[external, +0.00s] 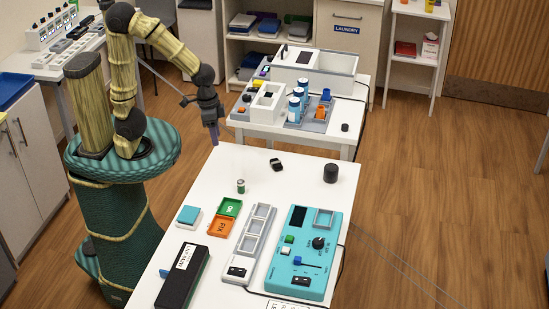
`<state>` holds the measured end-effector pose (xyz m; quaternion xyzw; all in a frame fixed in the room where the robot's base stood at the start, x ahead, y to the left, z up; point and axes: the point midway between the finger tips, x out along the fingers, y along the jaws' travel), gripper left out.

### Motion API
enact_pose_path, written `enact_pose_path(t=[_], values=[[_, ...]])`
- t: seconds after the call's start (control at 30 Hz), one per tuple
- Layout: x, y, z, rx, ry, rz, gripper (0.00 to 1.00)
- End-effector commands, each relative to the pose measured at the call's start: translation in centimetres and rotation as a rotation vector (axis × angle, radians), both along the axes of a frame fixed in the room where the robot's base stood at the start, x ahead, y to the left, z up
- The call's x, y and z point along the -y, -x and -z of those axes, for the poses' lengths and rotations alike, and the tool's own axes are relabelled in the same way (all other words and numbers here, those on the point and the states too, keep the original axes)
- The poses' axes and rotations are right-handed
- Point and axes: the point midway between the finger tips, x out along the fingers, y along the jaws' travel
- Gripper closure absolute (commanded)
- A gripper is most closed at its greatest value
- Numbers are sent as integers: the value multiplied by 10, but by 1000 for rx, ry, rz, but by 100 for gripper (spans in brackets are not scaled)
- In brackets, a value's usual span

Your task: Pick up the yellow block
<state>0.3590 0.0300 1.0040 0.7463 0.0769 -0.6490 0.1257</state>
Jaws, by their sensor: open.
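I cannot make out a yellow block in the external view, the only view given. My gripper (214,138) hangs pointing down beyond the back left edge of the white front table (300,182). It is open, with nothing visible between its fingers. It is apart from the things on the table. The closest ones are a small green cylinder (240,186) and a small black object (276,165).
The front table holds a black cylinder (330,173), a teal-topped block (188,215), a green tray (230,207), an orange tray (220,227), a grey slotted strip (252,240), a teal panel (304,250) and a black box (182,278). A second white table (331,135) stands behind.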

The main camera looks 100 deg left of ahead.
Motion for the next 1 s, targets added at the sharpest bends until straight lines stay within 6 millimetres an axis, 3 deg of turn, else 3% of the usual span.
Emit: enact_pose_path(t=[0.27, 0.47, 0.77, 1.0], values=[[-45, -14, 3, -101, 158, -365, 56], [-96, -26, 6, -178, 356, -735, 56], [-190, -32, 7, -232, 716, -1245, 56], [-283, -14, 5, -206, 1057, -1595, 56]])
